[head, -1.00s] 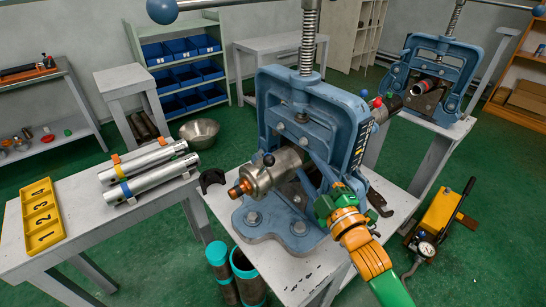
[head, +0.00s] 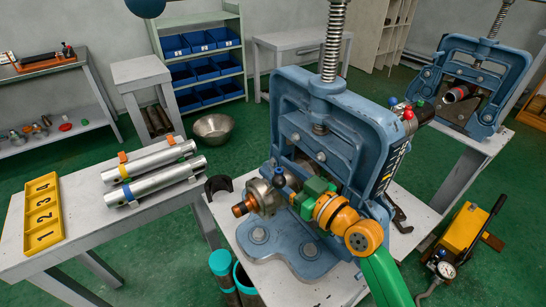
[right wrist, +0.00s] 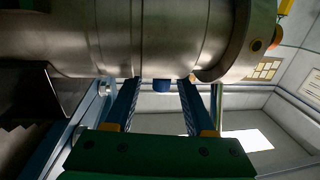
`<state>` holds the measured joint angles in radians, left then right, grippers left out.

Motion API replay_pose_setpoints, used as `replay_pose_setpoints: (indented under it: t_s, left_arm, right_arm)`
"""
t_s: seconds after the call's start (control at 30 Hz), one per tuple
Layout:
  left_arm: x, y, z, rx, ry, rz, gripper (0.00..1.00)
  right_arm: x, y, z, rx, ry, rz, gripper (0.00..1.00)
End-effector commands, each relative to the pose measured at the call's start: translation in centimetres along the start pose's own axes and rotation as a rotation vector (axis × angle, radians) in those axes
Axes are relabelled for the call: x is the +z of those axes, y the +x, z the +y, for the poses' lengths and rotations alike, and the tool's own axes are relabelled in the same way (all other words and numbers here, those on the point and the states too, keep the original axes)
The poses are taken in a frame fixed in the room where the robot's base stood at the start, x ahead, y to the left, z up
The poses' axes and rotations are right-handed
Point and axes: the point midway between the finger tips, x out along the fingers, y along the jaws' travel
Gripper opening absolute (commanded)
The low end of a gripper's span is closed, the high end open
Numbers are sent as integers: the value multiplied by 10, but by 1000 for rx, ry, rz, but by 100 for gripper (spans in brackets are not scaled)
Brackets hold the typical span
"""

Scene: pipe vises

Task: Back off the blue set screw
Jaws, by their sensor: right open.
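A metal cylinder (head: 262,192) with a copper-coloured end is clamped in the near blue pipe vise (head: 330,110). A dark blue knob (head: 279,171) stands on the cylinder's near side in the head view. In the right wrist view a small blue screw head (right wrist: 162,85) sticks out of the cylinder (right wrist: 150,38). I cannot tell whether this is the same part as the knob. My right gripper (right wrist: 158,88) is open, its two fingers apart on either side of the blue screw head. In the head view its green body (head: 318,190) is beside the cylinder and its fingertips are hidden. My left gripper is out of view.
A table (head: 100,215) at left bears two silver tubes (head: 150,160) and a yellow numbered tray (head: 43,215). A second vise (head: 470,80) stands behind at right. A yellow pump (head: 465,230) and teal-rimmed pipes (head: 222,265) are on the floor.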

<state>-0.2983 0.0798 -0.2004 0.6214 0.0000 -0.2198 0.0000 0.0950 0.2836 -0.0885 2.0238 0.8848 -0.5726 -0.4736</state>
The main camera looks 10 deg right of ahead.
Motion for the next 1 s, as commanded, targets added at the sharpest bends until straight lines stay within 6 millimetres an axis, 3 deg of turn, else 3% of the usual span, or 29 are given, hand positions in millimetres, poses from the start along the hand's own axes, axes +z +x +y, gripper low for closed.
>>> replay_pose_setpoints:
  t_s: [0.2,0.43,0.47,0.6,0.67,0.83,1.0]
  left_arm:
    - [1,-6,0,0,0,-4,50]
    - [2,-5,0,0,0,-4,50]
    - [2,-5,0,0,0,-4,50]
    - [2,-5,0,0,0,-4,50]
    - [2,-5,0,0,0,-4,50]
    - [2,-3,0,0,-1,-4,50]
    - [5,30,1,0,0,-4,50]
  right_arm:
    - [-1,31,0,1,-2,2,55]
    - [0,33,0,1,-4,0,55]
    - [0,33,0,1,-4,0,52]
    - [0,33,0,2,-4,0,14]
    - [0,33,0,1,-4,0,0]
    - [1,33,0,-2,-5,1,0]
    - [8,34,-1,-86,-12,7,0]
